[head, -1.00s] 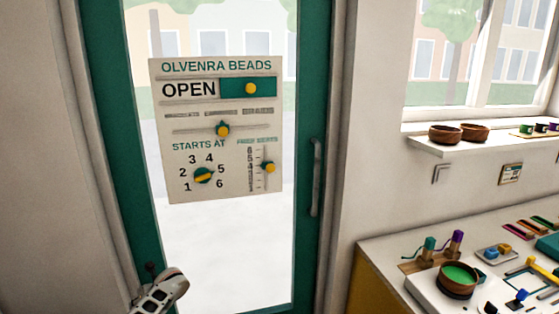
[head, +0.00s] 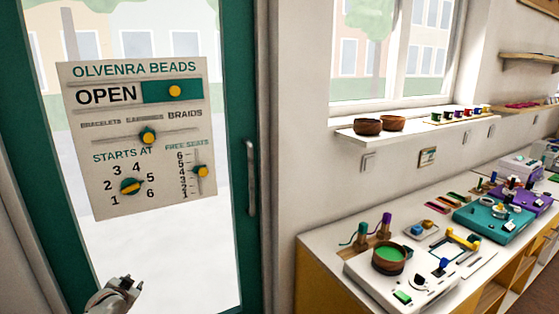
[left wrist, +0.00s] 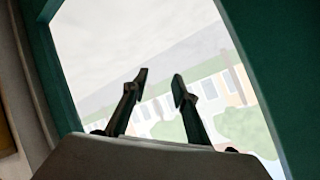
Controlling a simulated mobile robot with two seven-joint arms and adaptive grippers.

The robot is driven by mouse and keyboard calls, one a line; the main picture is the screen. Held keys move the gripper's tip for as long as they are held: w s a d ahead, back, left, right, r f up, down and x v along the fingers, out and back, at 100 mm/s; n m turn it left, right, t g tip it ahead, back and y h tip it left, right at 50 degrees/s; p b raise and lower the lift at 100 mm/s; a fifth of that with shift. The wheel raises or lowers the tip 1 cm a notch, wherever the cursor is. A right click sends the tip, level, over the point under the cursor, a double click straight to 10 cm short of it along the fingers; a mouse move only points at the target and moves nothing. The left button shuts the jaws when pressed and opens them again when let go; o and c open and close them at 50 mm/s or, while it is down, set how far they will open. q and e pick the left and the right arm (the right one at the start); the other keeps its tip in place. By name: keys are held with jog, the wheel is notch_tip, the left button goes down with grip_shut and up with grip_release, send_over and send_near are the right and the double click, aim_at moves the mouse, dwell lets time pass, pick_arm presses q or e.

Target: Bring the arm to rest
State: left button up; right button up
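The sign board (head: 195,128) reading OLVENRA BEADS hangs on the door, above and clear of my left arm. My right gripper is in neither view.
A counter (head: 318,238) at the right holds a white bead board (head: 359,268) with a green-filled bowl (head: 389,259) and a teal case (head: 496,226). A shelf (head: 352,133) with wooden bowls is under the window. A door handle (head: 251,178) sticks out at the door's right edge.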

pick_arm(q)
jog(key=s+d+f+m+h, duration=0.1)
jog(key=s+d+f+h, duration=0.1)
jog(key=s+d+f, duration=0.65)
jog(key=s+d+f+h, duration=0.2)
jog(key=s+d+f, duration=0.2)
jog(key=s+d, duration=0.85)
jog(key=s+d+r+h, duration=0.1)
jog(key=s+d, duration=0.5)
jog(key=s, duration=0.4)
jog(key=s+d+r+h, duration=0.1)
jog(key=s+d, duration=0.4)
jog(key=s, duration=0.6)
jog(key=shift+s+d+r+n+g, duration=0.3)
jog(key=shift+d+r+g, duration=0.1)
jog(key=shift+r, duration=0.2)
